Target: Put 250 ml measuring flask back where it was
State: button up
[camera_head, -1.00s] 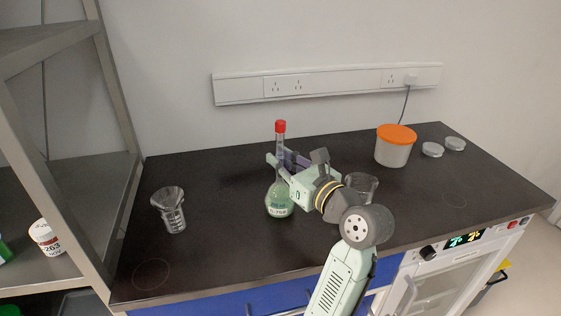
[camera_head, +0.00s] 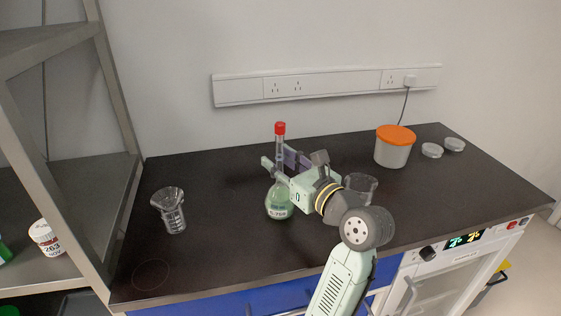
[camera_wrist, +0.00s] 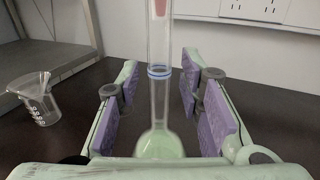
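The measuring flask (camera_head: 278,205) has a round bulb with pale green liquid, a long clear neck and a red stopper. It stands upright on the dark counter (camera_head: 225,240) near the middle. My gripper (camera_head: 278,160) is at its neck, reaching in from the right in the head view. In the wrist view the purple-padded fingers (camera_wrist: 158,108) are spread on both sides of the neck (camera_wrist: 160,90), with a gap on each side. The gripper is open and holds nothing. The flask's stopper is mostly cut off at the top of the wrist view.
A glass beaker with a funnel (camera_head: 170,210) stands to the left. A clear glass vessel (camera_head: 360,185) is partly hidden behind my arm. An orange-lidded tub (camera_head: 394,150) and two small dishes (camera_head: 432,150) are at the back right. A metal shelf (camera_head: 120,110) borders the left.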

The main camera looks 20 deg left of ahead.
jog(key=shift+r, duration=0.15)
jog(key=b+v, duration=0.2)
jog(key=v, duration=1)
